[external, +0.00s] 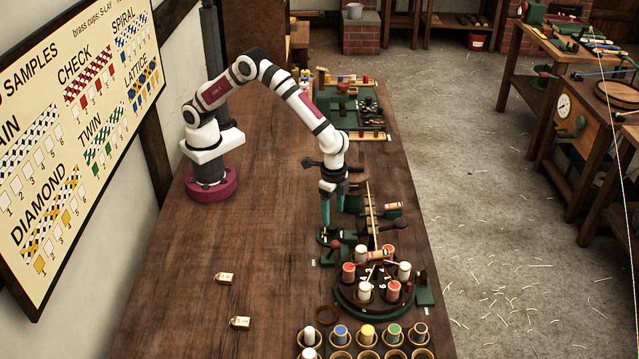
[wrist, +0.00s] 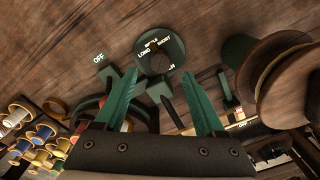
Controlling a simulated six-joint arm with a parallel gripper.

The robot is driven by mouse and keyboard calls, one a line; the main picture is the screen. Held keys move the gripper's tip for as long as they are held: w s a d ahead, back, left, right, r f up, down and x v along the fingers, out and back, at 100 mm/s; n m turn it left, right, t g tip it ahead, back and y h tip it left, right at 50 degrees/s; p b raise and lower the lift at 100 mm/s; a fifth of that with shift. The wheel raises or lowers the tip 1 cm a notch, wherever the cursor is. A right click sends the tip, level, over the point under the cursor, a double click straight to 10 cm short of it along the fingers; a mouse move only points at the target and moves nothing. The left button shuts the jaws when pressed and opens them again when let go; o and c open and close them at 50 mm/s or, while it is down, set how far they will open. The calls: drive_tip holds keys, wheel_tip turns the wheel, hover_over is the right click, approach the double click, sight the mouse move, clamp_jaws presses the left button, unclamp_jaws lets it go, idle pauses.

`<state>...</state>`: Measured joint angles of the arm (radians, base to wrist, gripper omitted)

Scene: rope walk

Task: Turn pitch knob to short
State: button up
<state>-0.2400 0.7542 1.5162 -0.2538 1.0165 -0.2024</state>
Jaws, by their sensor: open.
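In the external view my gripper (external: 332,215) hangs fingers down over the bench beside the green machine parts. The knob cannot be made out there.
A dark lever (wrist: 105,78) stands near an OFF label. A round carrier (external: 374,290) with several bobbins and a row of cups (external: 367,335) stand toward the front. Two tags (external: 224,278) lie on the bench. The bench's left part is mostly clear.

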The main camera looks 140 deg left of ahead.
sight(333, 226)
wheel_tip(333, 226, down, 5)
drive_tip(key=shift+r, duration=0.15)
drive_tip(key=shift+c, duration=0.2)
clamp_jaws()
